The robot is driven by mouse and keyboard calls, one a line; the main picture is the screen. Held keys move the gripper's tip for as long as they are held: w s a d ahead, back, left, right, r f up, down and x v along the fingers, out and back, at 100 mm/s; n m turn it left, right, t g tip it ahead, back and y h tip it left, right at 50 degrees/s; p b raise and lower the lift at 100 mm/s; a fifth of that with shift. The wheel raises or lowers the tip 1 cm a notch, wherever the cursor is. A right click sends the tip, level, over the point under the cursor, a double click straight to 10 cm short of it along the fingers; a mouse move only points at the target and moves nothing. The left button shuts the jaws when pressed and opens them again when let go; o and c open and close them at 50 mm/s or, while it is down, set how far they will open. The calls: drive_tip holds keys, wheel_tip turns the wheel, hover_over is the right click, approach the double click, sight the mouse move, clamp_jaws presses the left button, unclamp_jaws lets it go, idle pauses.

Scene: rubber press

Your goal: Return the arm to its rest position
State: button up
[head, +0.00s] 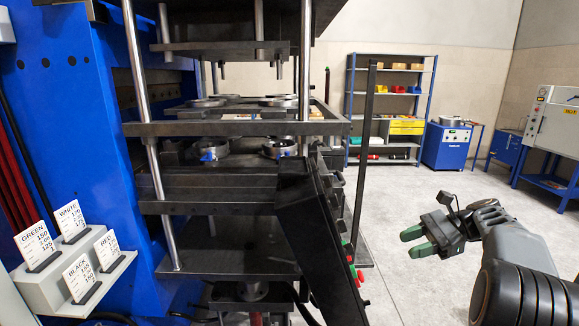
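My gripper (417,242) is at the right of the head view, at the end of my dark arm. It points left, toward the press. Its two green-tipped fingers are apart with nothing between them. It hangs in free air over the grey floor, to the right of the black control box (312,245) and touching nothing.
The blue press (60,90) with stacked dark plates (230,188) fills the left. Small cards stand on a grey stepped stand (48,284) at lower left. A shelf rack (433,85), a blue cabinet (446,148) and a light machine (556,122) stand behind. The floor (400,195) between is clear.

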wheel_tip(320, 180, down, 11)
drive_tip(key=s+n+h, duration=0.3)
drive_tip(key=h, duration=0.3)
drive_tip(key=s+a+r+n+t+h, duration=0.1)
drive_tip(key=s+a+n+t+h, duration=0.3)
drive_tip(key=s+a+n+h, duration=0.3)
drive_tip(key=shift+s+a+n+h, duration=0.3)
drive_tip(key=shift+s+a+n, duration=2.35)
drive_tip(key=shift+s, duration=0.75)
drive_tip(key=shift+d, duration=0.15)
